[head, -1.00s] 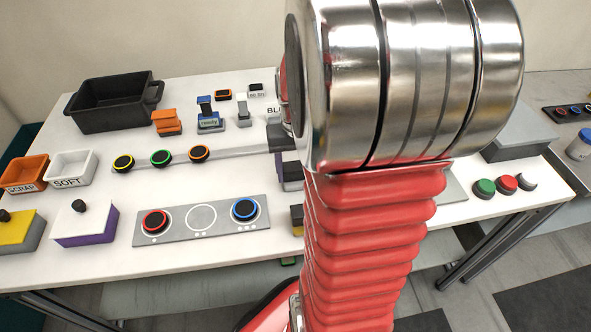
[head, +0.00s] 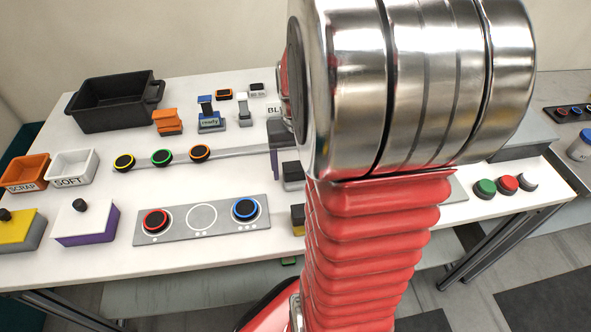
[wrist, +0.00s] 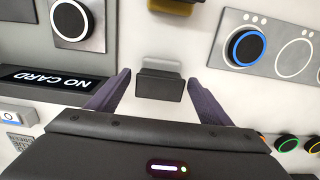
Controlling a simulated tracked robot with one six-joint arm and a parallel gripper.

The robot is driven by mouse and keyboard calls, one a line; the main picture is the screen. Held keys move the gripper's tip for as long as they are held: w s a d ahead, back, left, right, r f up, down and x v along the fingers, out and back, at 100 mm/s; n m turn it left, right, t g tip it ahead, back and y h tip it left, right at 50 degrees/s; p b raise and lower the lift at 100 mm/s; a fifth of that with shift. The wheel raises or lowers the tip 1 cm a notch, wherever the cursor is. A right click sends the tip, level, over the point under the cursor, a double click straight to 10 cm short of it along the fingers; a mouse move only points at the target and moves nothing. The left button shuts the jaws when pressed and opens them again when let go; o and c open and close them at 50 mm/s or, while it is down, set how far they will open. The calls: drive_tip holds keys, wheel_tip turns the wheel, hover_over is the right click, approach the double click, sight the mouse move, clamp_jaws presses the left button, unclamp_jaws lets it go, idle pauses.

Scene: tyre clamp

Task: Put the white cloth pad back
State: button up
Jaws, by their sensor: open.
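No piece is plainly a white cloth pad. A white-topped block (head: 84,224) with a purple side and black knob stands at the table's front left; I cannot tell whether it is the pad. My gripper (wrist: 158,78) is open and points down at the table in the wrist view. A small dark block (wrist: 159,88) with a grey upper edge lies between and just beyond its fingertips; I cannot tell whether they touch. It seems to be the dark block (head: 292,176) beside my gripper in the head view. My arm hides much of the table's middle.
A yellow block (head: 298,219) stands just in front of the dark block. A grey plate (head: 180,228) holds red-ringed and blue-ringed discs around an empty circle. White SOFT (head: 72,168) and orange SCRAP (head: 25,173) trays and a black bin (head: 113,103) are left. A NO CARD display (wrist: 45,79) is near my gripper.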

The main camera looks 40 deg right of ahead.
wheel_tip(320, 180, up, 11)
idle(0.4)
idle(0.6)
drive_tip(key=s+a+r+n+t, duration=0.1)
drive_tip(key=s+a+n+t, duration=0.1)
drive_tip(key=a, duration=0.9)
drive_tip(key=s+a+r+n+t, duration=0.1)
drive_tip(key=s+a+n+t, duration=0.1)
drive_tip(key=a, duration=1)
drive_tip(key=n+t, duration=0.1)
drive_tip(key=n, duration=0.1)
drive_tip(key=shift+a+r+n+t, duration=0.15)
drive_tip(key=shift+r+n+t, duration=0.15)
drive_tip(key=shift+n, duration=0.1)
